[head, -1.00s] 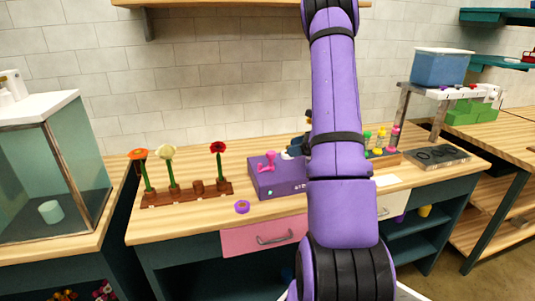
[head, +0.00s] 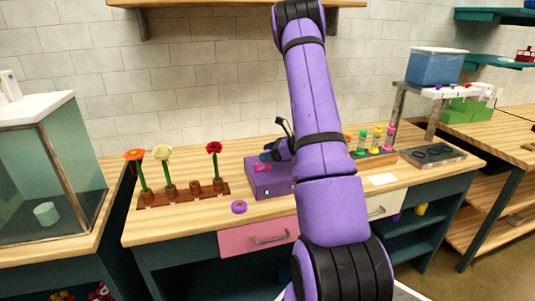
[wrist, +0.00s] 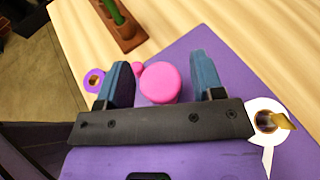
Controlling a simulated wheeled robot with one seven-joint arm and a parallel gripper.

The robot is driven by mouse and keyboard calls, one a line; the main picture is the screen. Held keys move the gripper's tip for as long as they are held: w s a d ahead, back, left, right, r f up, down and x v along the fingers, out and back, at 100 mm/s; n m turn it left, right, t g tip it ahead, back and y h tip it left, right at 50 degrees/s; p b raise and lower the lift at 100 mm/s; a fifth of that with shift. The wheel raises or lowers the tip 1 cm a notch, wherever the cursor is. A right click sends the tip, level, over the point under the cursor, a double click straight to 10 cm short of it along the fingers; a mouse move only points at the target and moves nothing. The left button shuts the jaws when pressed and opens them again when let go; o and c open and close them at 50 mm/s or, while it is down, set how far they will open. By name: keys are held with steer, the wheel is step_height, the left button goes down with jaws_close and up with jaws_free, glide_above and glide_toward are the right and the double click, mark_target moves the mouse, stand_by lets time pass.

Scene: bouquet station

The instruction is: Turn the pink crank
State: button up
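The pink crank (head: 262,167) stands on top of a purple box (head: 262,184) on the wooden bench. In the wrist view its round pink knob (wrist: 160,83) lies between the two blue fingers of my gripper (wrist: 162,72), with a gap to each finger. A smaller pink part shows just left of the knob. My gripper is open. In the head view my gripper (head: 277,150) is close above and behind the crank, partly hidden by my arm. The right part of the box is hidden behind my arm.
A brown rack (head: 183,195) with three flowers stands to the left. A purple ring (head: 239,207) lies in front of the box. Coloured bottles (head: 376,140) stand to the right.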

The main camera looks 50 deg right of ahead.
steer(key=c, duration=0.8)
steer(key=shift+m+h, duration=0.3)
steer(key=shift+m, duration=0.1)
steer(key=m+h, duration=0.2)
steer(key=m+t+h, duration=0.1)
steer(key=m+h, duration=0.1)
steer(key=shift+s+a+t+h, duration=0.1)
steer(key=shift+t+h, duration=0.2)
steer(key=shift+h, duration=0.1)
steer(key=shift+f+m+h, duration=0.1)
steer(key=shift+m+h, duration=1.9)
steer(key=shift+h, duration=0.4)
steer(key=o, duration=0.9)
steer(key=shift+c, duration=0.2)
